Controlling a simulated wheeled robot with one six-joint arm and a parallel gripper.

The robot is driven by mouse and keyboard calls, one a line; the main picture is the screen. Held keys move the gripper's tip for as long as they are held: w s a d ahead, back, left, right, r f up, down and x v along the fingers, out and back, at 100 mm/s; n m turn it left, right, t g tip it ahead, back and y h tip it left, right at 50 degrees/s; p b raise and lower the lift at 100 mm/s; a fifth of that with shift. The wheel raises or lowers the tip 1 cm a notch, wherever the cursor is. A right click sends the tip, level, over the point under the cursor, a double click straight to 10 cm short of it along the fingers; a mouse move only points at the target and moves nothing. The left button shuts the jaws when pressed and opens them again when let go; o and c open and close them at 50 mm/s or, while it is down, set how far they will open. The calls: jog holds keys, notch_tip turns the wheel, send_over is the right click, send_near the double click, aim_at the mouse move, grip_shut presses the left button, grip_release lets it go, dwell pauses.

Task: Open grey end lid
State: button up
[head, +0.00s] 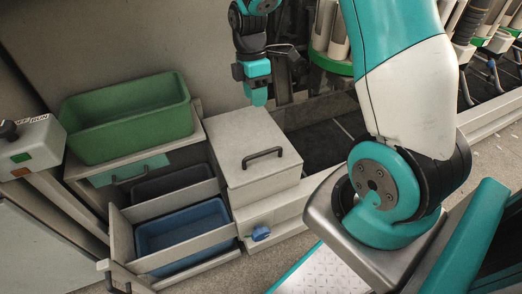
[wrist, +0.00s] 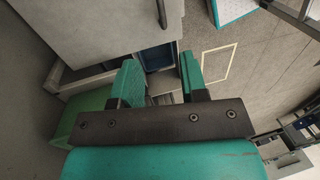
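The grey end lid (head: 236,136) is the flat top of a grey box in the middle of the head view, and it lies shut. Its dark bar handle (head: 263,157) is near the front edge. In the wrist view the grey lid (wrist: 100,25) fills the upper left, with the handle (wrist: 162,12) at the top. My gripper (head: 259,100) is above the lid's back edge, apart from the handle. In the wrist view my gripper (wrist: 160,78) has its two teal fingers spread with nothing between them.
A green bin (head: 128,120) stands left of the box. A blue knob (head: 260,232) sits below the lid. A switch box (head: 32,147) is at far left; winder spindles stand at upper right.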

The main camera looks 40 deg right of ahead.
jog(key=b, duration=0.5)
send_over(261, 149)
jog(key=s+a, duration=0.3)
jog(key=s, duration=0.1)
notch_tip(261, 149, down, 17)
jog(key=shift+a+f, duration=0.1)
jog(key=shift+c, duration=0.5)
grip_shut()
